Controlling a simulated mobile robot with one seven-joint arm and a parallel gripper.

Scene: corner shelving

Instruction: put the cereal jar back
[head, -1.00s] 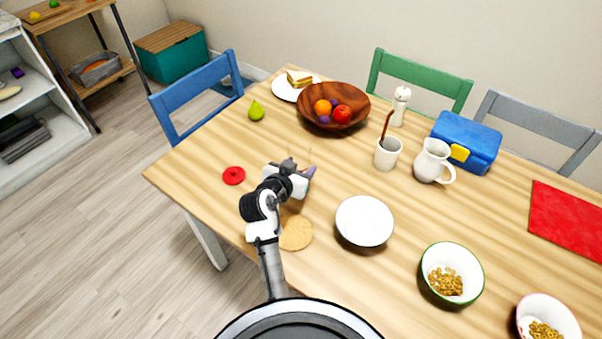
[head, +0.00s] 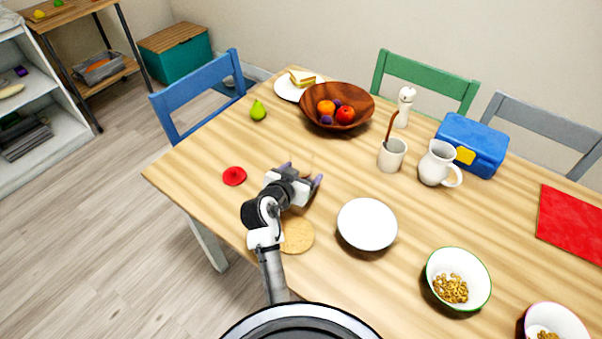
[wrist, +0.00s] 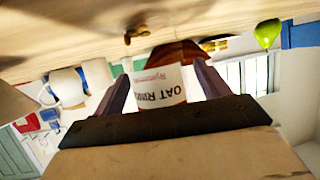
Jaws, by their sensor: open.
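The cereal jar shows in the wrist view as a white label reading OAT RIN… (wrist: 160,87), upside down in that picture, between my two fingers. Its body looks clear, and I can hardly make it out in the head view. A few brown bits (wrist: 137,34) show beyond the label; I cannot tell whether they are inside the jar. My gripper (head: 302,176) is open above the table's left part, with its fingers on either side of the label; it also shows in the wrist view (wrist: 165,85). A red knobbed disc, perhaps the lid (head: 234,176), lies on the table to the left.
A round tan mat (head: 297,235) and white plate (head: 367,224) lie close by. A fruit bowl (head: 361,121), cup (head: 391,156), pitcher (head: 437,166) and cereal bowl (head: 458,255) stand around. Shelves (head: 62,125) are at far left. Table is clear around the red disc.

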